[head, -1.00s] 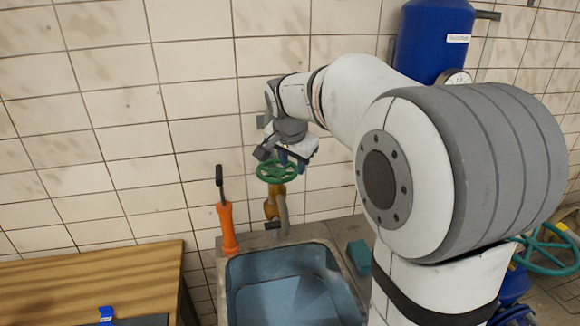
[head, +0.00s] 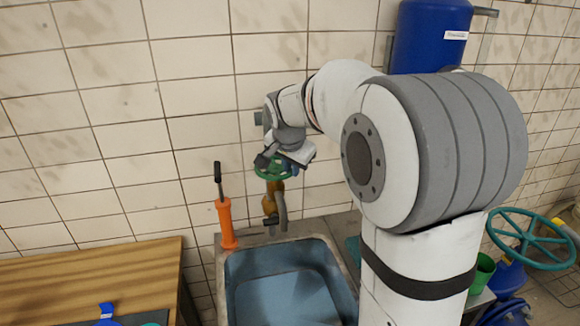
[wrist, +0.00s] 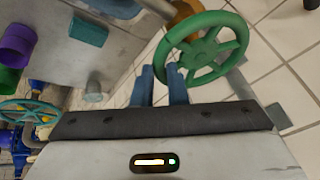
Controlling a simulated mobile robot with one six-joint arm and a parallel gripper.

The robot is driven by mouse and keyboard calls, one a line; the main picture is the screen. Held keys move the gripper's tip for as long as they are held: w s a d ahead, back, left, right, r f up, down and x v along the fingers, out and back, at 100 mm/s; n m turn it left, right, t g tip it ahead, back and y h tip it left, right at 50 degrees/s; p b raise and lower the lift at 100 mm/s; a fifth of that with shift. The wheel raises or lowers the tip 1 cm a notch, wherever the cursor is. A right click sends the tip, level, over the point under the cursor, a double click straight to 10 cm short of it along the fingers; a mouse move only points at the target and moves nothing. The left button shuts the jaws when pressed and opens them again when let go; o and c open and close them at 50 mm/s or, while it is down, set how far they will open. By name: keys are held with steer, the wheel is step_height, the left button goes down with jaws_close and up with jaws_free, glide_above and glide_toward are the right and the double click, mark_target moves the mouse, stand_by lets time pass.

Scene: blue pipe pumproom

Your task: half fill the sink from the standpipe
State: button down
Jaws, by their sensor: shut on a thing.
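A green handwheel (head: 268,173) sits on the brass-coloured standpipe (head: 273,187) at the tiled wall, with a grey spout (head: 281,212) below it. My gripper (head: 284,166) is at the wheel's upper right side and partly hides it. In the wrist view the two blue fingers (wrist: 162,78) are shut on the rim of the handwheel (wrist: 207,47). The blue sink (head: 290,297) is below the spout. Its floor looks lighter blue; I cannot tell how much water is in it.
An orange hand pump (head: 227,222) stands left of the sink's back corner. A wooden table (head: 90,270) is at left. A green cup (head: 482,272) and a large teal wheel (head: 530,238) are at right. A teal block (wrist: 89,31) and purple cup (wrist: 17,45) show in the wrist view.

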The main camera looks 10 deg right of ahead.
steer(key=shift+a, duration=0.1)
steer(key=shift+w+d+n+y+b, duration=0.2)
steer(key=shift+w+d+n+y, duration=0.2)
steer(key=shift+n, duration=0.6)
steer(key=shift+w+d+n+y+b, duration=0.25)
steer(key=shift+w+d+n+y, duration=0.15)
steer(key=shift+n, duration=0.6)
steer(key=shift+w+d+n+y+b, duration=0.25)
steer(key=shift+n+y, duration=0.25)
steer(key=shift+n, duration=0.5)
steer(key=c, duration=1.5)
jaws_free()
steer(key=shift+w, duration=0.1)
steer(key=shift+o, duration=0.2)
steer(key=shift+r, duration=0.1)
